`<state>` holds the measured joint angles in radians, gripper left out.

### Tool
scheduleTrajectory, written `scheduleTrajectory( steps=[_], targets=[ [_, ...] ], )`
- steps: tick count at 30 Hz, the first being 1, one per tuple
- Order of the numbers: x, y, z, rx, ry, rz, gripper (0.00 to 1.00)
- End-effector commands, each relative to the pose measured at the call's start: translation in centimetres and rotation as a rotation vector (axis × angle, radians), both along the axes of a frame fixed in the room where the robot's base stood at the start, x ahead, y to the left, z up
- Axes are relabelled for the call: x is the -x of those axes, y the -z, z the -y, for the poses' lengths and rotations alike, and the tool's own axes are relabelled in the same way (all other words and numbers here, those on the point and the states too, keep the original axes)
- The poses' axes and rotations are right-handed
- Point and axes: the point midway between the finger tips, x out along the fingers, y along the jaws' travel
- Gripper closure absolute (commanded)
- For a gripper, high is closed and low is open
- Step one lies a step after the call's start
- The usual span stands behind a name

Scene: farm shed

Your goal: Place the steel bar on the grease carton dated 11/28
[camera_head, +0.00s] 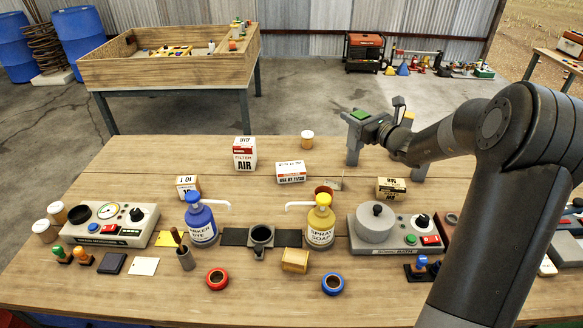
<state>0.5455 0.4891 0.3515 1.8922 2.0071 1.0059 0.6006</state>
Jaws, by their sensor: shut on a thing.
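My gripper (386,158) hangs over the back right of the table, seen side on, with one grey finger on each side. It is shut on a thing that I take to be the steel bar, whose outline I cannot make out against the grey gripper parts. A small white carton with a red band (290,172) lies left of my gripper, with a "USE BY" date on its front too small to read surely. A yellowish carton (391,187) stands below my gripper. Another small carton (187,186) stands further left. I cannot tell which carton is dated 11/28.
A tall air filter box (244,154) and a cup (307,140) stand at the back. A blue pump bottle (201,222), a yellow pump bottle (320,225) and a round-topped device (392,228) line the middle. The table's back edge strip is mostly clear.

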Motion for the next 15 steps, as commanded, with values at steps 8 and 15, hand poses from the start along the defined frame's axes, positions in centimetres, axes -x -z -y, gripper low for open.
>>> scheduleTrajectory(
  steps=[8,15],
  targets=[
    [0.5,-0.7,-7.9,0.001,-0.119,0.001,0.94],
    [-0.2,1.1,-11.6,-0.003,-0.136,-0.003,0.94]
  ],
)
